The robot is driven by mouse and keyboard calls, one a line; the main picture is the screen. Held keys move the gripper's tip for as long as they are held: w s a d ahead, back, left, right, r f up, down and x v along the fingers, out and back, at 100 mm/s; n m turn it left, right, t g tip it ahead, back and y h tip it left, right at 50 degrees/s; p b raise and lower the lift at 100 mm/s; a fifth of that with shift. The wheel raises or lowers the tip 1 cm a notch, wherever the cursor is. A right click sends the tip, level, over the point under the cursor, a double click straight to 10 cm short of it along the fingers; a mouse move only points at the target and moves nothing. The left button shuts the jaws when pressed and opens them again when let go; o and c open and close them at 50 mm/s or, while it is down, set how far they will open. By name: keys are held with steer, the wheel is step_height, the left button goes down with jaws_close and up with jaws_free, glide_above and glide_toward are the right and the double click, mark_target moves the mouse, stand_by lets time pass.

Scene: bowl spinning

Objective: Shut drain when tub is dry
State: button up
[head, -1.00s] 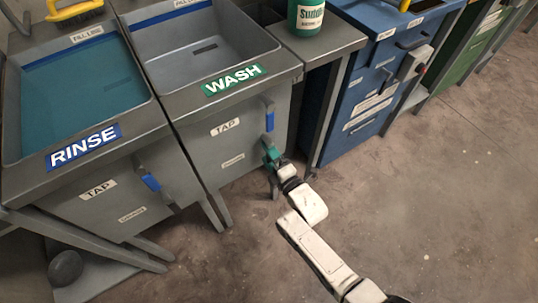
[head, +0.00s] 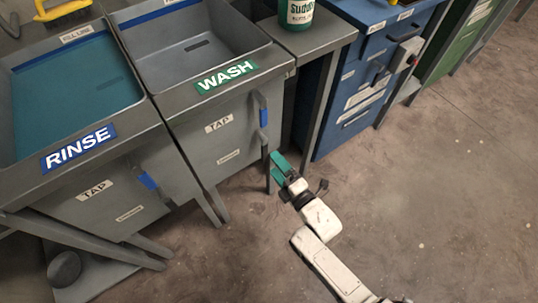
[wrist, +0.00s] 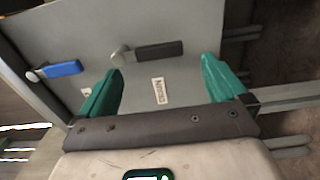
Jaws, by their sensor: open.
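The wash tub (head: 185,30) at the upper middle looks empty, with bare grey walls and a dark slot in its floor. Its front has a blue tap handle (head: 264,117), also at the left in the wrist view (wrist: 62,69). A dark grey handle (wrist: 160,50) on a round pivot shows in the wrist view, beyond and between my fingertips, above a small label too blurred to read. My gripper (head: 279,162) has teal fingers and is open and empty in front of the wash tub's lower front; it also shows in the wrist view (wrist: 160,72). The fingers appear apart from both handles.
The rinse tub (head: 45,160) at the left holds teal liquid. A green bottle (head: 299,12) stands on the counter beside the wash tub. Blue drawers (head: 350,100) stand to the right. Metal table legs are near my gripper. The floor at the right is clear.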

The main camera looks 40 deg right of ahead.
steer(key=shift+s, duration=1.7)
steer(key=s+d+r+m+g, duration=0.1)
steer(key=s+r+m+g, duration=0.2)
steer(key=s+m+g, duration=0.6)
steer(key=s+d+r+m+g, duration=0.1)
steer(key=s+r+m+g, duration=0.2)
steer(key=s+m+g, duration=0.6)
step_height(320, 180, up, 13)
steer(key=s+t+p, duration=0.1)
steer(key=p, duration=1.2)
steer(key=shift+s+m, duration=0.2)
steer(key=shift+m, duration=0.1)
